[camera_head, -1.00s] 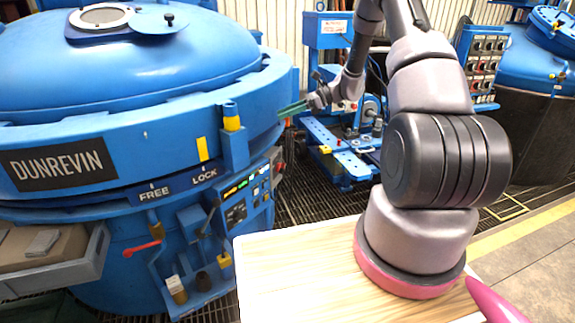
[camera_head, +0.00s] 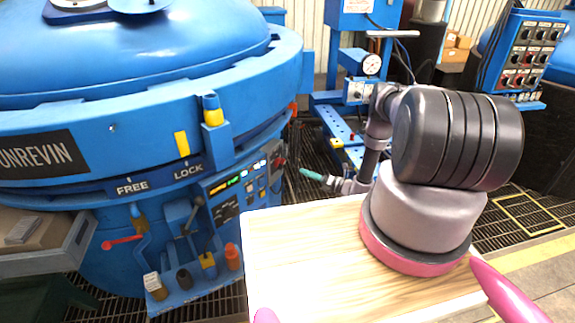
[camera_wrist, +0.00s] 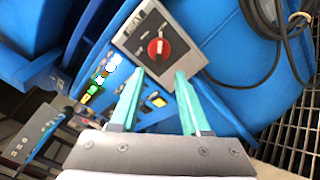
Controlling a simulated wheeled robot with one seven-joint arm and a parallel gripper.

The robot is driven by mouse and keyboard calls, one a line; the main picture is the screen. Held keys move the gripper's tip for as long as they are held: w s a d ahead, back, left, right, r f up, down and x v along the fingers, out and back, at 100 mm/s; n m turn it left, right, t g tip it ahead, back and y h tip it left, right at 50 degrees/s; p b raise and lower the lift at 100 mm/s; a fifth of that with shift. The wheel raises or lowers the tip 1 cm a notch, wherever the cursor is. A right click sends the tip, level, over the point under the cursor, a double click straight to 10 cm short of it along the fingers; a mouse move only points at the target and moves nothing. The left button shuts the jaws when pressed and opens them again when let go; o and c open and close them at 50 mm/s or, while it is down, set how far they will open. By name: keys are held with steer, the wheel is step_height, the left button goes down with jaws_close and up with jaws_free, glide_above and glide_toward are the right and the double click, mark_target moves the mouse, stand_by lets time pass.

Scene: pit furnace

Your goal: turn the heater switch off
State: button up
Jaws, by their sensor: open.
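A red rotary switch (camera_wrist: 158,47) sits on a grey plate (camera_wrist: 140,32) in the wrist view, with small labels too fine to read. A small red knob (camera_head: 279,161) shows at the right end of the furnace's control panel in the head view, and appears to be the same switch. My gripper (camera_wrist: 158,75) is open and empty. Its two teal fingers point toward the switch, one on each side of it in the picture, apart from it. In the head view my gripper (camera_head: 304,171) is just right of the panel.
The blue furnace (camera_head: 235,65) carries a control panel (camera_head: 240,188) with lit displays, levers and a FREE/LOCK label (camera_head: 160,180). A black cable (camera_wrist: 262,50) hangs beside the switch plate. A wooden tabletop (camera_head: 300,255) lies below my arm. A blue pump stand (camera_head: 345,150) stands behind it.

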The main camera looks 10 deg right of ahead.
mark_target(280, 164)
steer(key=x, duration=1)
steer(key=shift+a, duration=0.2)
steer(key=shift+w, duration=0.1)
steer(key=shift+c, duration=0.3)
jaws_close()
